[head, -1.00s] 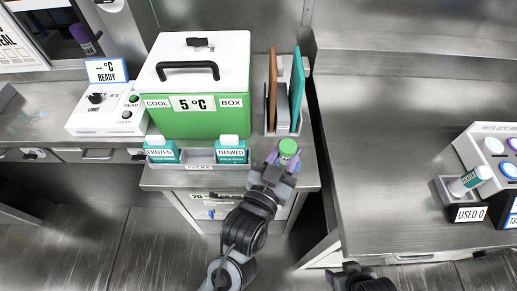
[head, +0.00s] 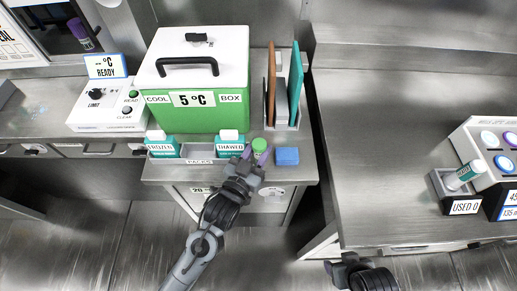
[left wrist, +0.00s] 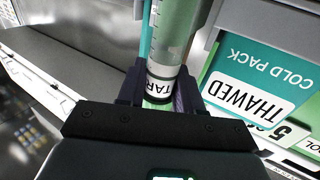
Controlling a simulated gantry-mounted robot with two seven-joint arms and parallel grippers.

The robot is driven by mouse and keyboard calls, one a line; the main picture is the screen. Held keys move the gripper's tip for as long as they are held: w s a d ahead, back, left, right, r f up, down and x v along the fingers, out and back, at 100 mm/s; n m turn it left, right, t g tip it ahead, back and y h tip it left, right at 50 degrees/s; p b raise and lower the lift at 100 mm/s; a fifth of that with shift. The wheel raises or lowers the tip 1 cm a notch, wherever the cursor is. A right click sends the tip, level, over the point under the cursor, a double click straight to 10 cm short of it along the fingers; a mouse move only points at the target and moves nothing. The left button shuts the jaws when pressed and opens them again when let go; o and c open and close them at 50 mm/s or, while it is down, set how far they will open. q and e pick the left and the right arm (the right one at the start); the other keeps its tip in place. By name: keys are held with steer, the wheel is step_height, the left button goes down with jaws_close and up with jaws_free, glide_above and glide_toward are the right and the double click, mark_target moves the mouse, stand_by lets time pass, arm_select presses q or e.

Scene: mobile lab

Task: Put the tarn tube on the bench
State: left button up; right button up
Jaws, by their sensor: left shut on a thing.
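The tarn tube shows its green cap (head: 259,145) in the head view. In the left wrist view the clear tube (left wrist: 172,38) has a white label reading "TAR", partly hidden by the fingers. My left gripper (head: 258,156) is shut on the tube, with one purple finger on each side. It is over the bench (head: 303,172) in front of the cool box, just right of the thawed cold pack (head: 230,146). I cannot tell whether the tube's lower end touches anything. Only a dark part of my right arm shows at the bottom edge; its fingers are not visible.
The green cool box (head: 190,118) stands behind, its white lid shut. The frozen pack (head: 161,147) sits in the packs tray (head: 199,153). A blue block (head: 287,156) lies right of my gripper. Upright panels (head: 295,85) stand behind it. At right, a used rack (head: 464,207) holds another tube.

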arm_select(q)
steer(key=shift+f, duration=0.15)
steer(key=o, duration=0.8)
steer(key=shift+c, duration=0.2)
